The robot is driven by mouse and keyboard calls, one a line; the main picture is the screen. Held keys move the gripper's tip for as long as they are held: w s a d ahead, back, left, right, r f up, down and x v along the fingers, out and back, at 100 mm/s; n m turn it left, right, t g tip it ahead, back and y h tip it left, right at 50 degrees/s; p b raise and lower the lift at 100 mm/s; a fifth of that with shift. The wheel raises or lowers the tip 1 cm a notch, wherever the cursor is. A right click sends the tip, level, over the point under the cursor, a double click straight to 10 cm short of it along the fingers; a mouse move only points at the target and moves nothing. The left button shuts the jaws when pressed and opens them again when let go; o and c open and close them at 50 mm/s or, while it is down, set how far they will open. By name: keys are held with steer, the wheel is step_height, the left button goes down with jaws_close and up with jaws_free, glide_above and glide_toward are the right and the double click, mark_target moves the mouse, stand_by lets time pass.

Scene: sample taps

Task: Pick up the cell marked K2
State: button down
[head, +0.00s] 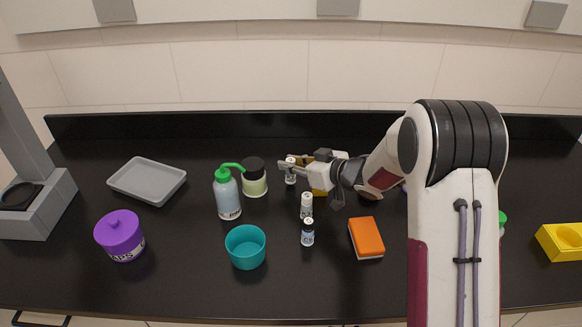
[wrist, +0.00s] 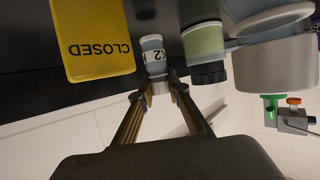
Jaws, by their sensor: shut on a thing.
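The cell marked K2 (wrist: 153,55) is a small vial with a white label that reads K2 in the wrist view, where it shows upside down. My gripper (wrist: 158,88) is shut on its cap end, with one finger on each side. In the head view the same cell (head: 290,176) appears at the fingertips of my gripper (head: 288,163). I cannot tell if its base touches the bench.
A yellow CLOSED sign (wrist: 95,40) is close beside the cell. A pale green jar with black lid (head: 254,180) and a green-topped bottle (head: 227,198) stand left. A teal cup (head: 246,250), orange sponge (head: 367,238), purple jar (head: 120,237) and grey tray (head: 146,180) lie around.

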mark_target(291, 160)
steer(key=shift+r, duration=4.35)
